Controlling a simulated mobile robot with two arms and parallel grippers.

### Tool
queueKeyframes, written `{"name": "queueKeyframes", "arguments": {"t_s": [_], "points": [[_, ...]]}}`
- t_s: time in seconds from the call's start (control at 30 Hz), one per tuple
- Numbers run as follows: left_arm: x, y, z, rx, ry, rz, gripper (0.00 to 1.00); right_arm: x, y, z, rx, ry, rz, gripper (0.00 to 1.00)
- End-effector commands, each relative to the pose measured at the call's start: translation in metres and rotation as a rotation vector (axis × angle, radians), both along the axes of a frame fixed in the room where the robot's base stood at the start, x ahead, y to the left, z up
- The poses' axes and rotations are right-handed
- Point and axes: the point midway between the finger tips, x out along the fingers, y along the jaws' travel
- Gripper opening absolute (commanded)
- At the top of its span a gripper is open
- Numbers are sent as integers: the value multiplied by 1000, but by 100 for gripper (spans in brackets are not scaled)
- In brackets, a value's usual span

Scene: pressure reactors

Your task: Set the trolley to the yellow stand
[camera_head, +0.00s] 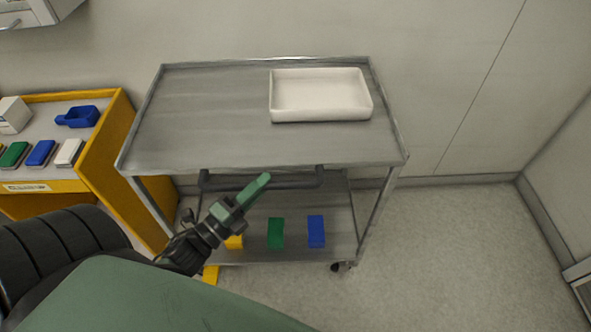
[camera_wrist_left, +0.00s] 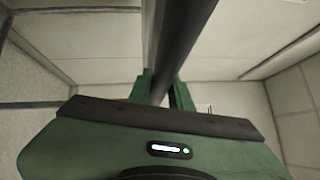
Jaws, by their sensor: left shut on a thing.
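The trolley (camera_head: 200,115) is a grey metal cart with a top shelf, a lower shelf, and a dark handle bar (camera_head: 298,181) along its near side. The yellow stand (camera_head: 103,145) is to its left. The trolley's left side is very close to the stand; I cannot tell whether they touch. My left gripper (camera_head: 257,188) is shut on the handle bar near its middle. In the left wrist view the dark bar (camera_wrist_left: 183,40) runs between the green fingers (camera_wrist_left: 160,90). My right gripper is not in view.
A white tray (camera_head: 320,117) sits on the trolley's top. Yellow, green (camera_head: 275,233) and blue (camera_head: 316,231) blocks lie on the lower shelf. The stand carries a blue scoop (camera_head: 78,117) and several small boxes. A wall is behind. Floor (camera_head: 450,250) to the right is clear.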

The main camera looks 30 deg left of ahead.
Motion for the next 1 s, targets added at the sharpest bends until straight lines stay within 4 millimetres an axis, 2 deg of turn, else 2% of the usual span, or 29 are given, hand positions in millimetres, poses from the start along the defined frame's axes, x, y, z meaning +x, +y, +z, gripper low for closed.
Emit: {"name": "queueKeyframes", "arguments": {"t_s": [0.03,0.2,0.4,0.63,1.0], "points": [[-9,14,-3,6,9,5,0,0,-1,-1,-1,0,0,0],[-29,44,-3,6,7,6,0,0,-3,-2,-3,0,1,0],[-45,69,-2,2,5,6,0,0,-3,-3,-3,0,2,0],[-54,81,-1,1,4,5,0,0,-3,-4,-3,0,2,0],[-55,84,-1,2,4,7,0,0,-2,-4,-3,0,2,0]]}}
